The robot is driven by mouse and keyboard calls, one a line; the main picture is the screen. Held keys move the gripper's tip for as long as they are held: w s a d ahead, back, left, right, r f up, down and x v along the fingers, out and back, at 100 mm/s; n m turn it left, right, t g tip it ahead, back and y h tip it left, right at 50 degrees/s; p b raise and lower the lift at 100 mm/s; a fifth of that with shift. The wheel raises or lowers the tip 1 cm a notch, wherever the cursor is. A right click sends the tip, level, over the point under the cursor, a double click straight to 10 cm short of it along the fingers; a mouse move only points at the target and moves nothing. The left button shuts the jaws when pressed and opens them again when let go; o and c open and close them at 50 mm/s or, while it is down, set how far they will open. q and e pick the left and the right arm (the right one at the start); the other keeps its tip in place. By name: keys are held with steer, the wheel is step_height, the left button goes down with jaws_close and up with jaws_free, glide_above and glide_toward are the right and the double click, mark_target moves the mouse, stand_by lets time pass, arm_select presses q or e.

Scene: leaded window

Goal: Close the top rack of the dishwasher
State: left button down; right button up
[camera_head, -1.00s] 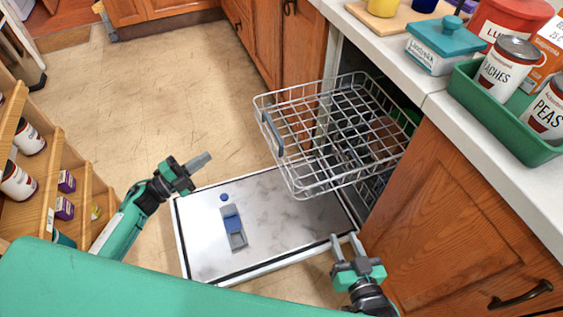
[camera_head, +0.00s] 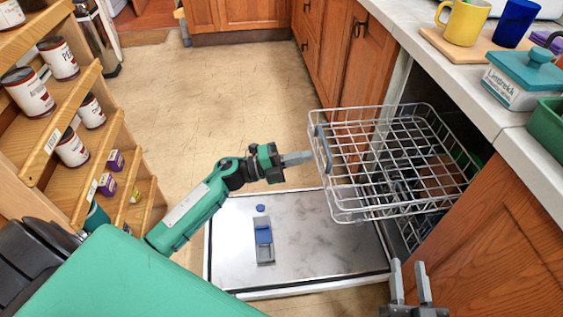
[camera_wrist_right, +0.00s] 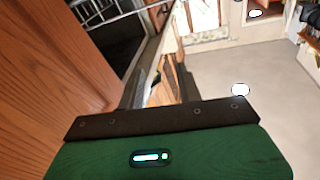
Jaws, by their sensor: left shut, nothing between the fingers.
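The top rack (camera_head: 395,165) of the dishwasher is a white wire basket, pulled out over the lowered dishwasher door (camera_head: 315,235). It looks empty. My left gripper (camera_head: 300,158) is shut and empty, its fingertips pointing right at the front of the rack beside the grey handle (camera_head: 323,147). I cannot tell whether they touch it. My right gripper (camera_head: 410,270) is open and empty, low at the right edge of the door near the cabinet front. It also shows in the right wrist view (camera_wrist_right: 160,85), with a gap between its fingers.
A wooden shelf (camera_head: 75,175) with several cans and boxes stands at the left. The counter (camera_head: 450,80) on the right bears a yellow mug (camera_head: 463,22), a blue cup and a teal-lidded box. A wooden cabinet (camera_head: 480,245) borders the dishwasher. Floor (camera_head: 220,95) is clear behind the left arm.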

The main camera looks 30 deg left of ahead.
arm_select(q)
steer(key=x, duration=0.3)
steer(key=shift+a, duration=0.1)
arm_select(e)
steer(key=shift+w+d+r+t, duration=0.15)
steer(key=shift+w+r+t, duration=0.15)
steer(key=shift+r, duration=0.35)
steer(key=shift+r, duration=0.1)
